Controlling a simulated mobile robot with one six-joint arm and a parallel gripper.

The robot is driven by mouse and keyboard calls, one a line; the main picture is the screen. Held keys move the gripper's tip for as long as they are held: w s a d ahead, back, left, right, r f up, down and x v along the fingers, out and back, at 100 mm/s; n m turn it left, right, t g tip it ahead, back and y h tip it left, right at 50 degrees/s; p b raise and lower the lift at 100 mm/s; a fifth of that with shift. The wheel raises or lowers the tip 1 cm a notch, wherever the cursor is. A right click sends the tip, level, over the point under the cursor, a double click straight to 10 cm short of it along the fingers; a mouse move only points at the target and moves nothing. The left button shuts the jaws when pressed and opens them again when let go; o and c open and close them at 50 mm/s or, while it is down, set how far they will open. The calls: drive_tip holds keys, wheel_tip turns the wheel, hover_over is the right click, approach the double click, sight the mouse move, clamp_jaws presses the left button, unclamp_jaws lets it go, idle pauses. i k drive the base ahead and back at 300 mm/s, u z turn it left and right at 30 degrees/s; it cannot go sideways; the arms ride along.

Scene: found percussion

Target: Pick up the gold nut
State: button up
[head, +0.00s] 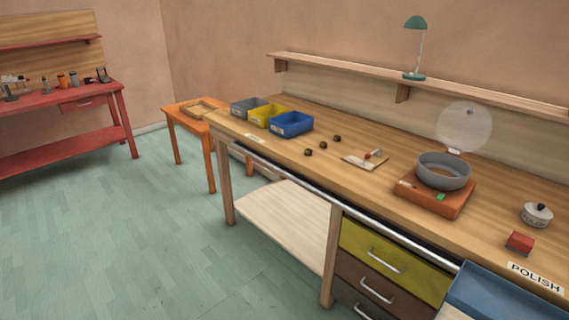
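Three small dark, nut-like pieces lie in a slanting row on the wooden workbench (290,165). The nearest (308,152) is at the left, another (322,145) is in the middle, and the farthest (337,138) is at the right. They are apart from one another. They look dark with brownish tints, and they are too small for me to tell which, if any, is the gold nut. My gripper is not in view.
Grey (247,106), yellow (269,116) and blue (291,125) bins stand left of the pieces. A small board with a red-tipped part (365,159) lies right, then an orange-based machine with a grey bowl (443,170). Bare benchtop surrounds the pieces. Green floor (130,230) is open at left.

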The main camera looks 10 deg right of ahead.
sight(308, 152)
drive_tip(key=u, duration=0.2)
drive_tip(key=k, duration=0.75)
drive_tip(key=u, duration=0.85)
drive_tip(key=i, duration=2.6)
drive_tip(key=z, duration=0.6)
